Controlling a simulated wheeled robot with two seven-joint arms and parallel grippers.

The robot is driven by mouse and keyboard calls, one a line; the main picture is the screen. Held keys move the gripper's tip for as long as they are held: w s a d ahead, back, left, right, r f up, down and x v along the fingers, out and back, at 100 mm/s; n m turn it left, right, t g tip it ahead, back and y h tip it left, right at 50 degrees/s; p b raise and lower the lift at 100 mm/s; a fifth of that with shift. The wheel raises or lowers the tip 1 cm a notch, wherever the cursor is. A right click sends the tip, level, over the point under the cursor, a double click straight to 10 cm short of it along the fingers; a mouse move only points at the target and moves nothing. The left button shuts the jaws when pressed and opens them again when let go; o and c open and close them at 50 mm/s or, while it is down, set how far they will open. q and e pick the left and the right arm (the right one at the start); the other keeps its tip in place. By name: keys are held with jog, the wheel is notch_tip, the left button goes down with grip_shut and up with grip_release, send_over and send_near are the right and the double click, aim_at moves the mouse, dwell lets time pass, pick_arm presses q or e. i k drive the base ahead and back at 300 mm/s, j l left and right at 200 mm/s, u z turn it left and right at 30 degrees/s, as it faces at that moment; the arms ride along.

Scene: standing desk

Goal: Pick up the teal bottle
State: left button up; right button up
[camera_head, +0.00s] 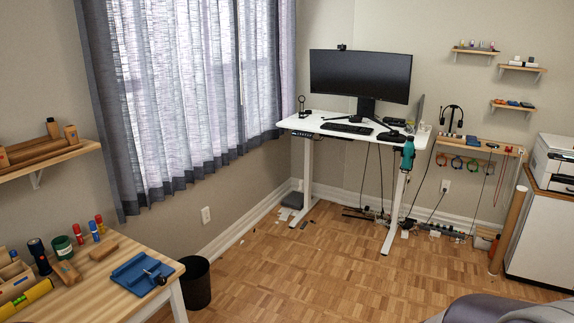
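The teal bottle (408,154) is small and far off in the head view, right of centre. It appears upright at the front right corner of the white standing desk (318,127), just below the level of the desk top. A dark band or holder shows near its upper part; I cannot tell how it is fixed there. Neither of my grippers is in view.
A wooden workbench (112,289) with tools stands at the lower left, a black bin (196,283) beside it. A white cabinet with a printer (553,163) is at the right. Cables and small clutter lie under the desk. The parquet floor (300,272) in the middle is clear.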

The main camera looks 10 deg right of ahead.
aim_at(409, 147)
jog(key=i+z, duration=0.2)
jog(key=i, duration=0.25)
jog(key=i+j+z, duration=0.15)
jog(key=i, duration=0.3)
jog(key=i+j+z, duration=0.2)
jog(key=i, duration=0.2)
jog(key=i+j+z, duration=0.2)
jog(key=i, duration=0.25)
jog(key=i+l+z, duration=0.1)
jog(key=i+z, duration=0.15)
jog(key=i, duration=1.05)
jog(key=i+j+z, duration=0.25)
jog(key=i, duration=1)
jog(key=l, duration=0.1)
